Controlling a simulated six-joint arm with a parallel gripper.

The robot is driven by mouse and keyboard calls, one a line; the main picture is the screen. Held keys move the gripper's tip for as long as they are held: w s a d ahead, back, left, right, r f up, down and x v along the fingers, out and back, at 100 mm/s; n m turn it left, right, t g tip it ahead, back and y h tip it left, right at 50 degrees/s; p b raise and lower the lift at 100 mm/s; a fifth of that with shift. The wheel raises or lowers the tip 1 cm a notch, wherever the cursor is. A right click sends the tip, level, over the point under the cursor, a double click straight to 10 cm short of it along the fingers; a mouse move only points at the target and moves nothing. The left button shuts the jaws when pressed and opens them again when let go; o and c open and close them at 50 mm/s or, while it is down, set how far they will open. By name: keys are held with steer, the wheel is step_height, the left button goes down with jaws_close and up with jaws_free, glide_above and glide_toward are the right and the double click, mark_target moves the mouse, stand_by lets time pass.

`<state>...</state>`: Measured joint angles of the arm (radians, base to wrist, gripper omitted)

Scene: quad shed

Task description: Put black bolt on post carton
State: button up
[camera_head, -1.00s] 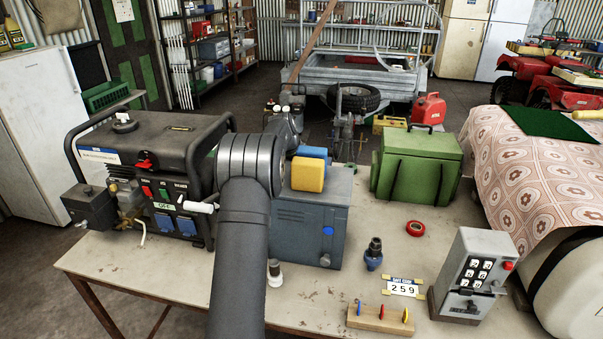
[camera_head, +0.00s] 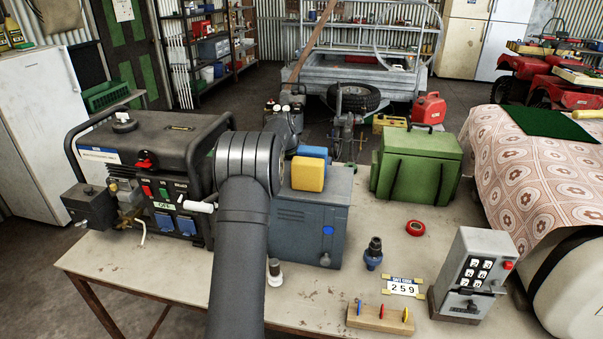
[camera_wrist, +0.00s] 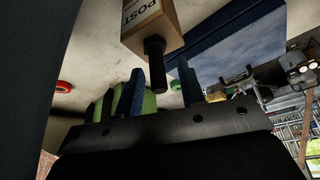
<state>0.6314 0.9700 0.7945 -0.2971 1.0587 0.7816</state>
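In the wrist view, the post carton (camera_wrist: 150,22) is a brown box marked "POST" at the top of the picture. The black bolt (camera_wrist: 157,72) sticks out from the carton's near face, its wider end against the carton and its thin end toward my gripper. My gripper (camera_wrist: 163,88) is open, with its two blue-padded fingers apart. The bolt's thin end appears in the gap between them, with room on both sides, and I see no finger touching it. In the head view, my arm blocks the gripper, and I cannot make out the carton or bolt.
The table's front left is mostly clear.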

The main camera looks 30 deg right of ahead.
steer(key=v, duration=1.1)
steer(key=shift+f, duration=0.1)
steer(key=x, duration=1.2)
step_height(320, 180, up, 2)
steer(key=shift+r, duration=0.8)
